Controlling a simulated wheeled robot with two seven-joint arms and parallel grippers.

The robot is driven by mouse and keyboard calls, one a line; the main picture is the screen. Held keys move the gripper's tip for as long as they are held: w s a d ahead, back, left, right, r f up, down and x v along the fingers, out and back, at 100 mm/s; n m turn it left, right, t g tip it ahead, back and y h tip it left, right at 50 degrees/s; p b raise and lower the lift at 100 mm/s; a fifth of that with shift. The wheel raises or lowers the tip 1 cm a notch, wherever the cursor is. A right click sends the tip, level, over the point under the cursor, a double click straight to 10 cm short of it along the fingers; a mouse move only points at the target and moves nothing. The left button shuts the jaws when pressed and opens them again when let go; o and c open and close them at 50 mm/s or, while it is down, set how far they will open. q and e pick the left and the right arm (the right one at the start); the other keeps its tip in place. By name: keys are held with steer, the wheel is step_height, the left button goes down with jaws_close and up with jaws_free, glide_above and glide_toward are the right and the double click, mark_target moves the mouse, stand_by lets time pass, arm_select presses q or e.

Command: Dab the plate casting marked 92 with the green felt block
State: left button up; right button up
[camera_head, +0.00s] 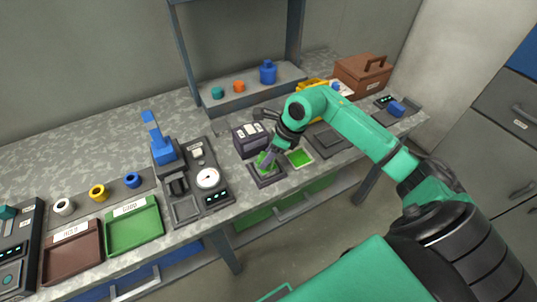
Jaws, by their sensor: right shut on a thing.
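My right gripper (270,155) points down over the middle of the bench. It is shut on a small green block (263,161), which I take to be the felt block. The block is low over a small dark square stand (268,181); I cannot tell whether it touches anything there. No number 92 can be read at this size, so I cannot single out the plate casting. Dark plates with pale marks stand in a dark rack (250,140) just behind the gripper. My left gripper is out of view.
A bright green pad (300,158) lies right of the gripper. A dial gauge station (208,179) with a blue-topped press (163,152) stands left. Red (72,262) and green (136,232) trays lie further left. A brown toolbox (362,75) and raised shelf (250,93) stand behind.

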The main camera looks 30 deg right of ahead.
steer(key=shift+s, duration=0.1)
stand_by(0.3)
steer(key=shift+r+p, duration=2.2)
steer(key=shift+r, duration=1.3)
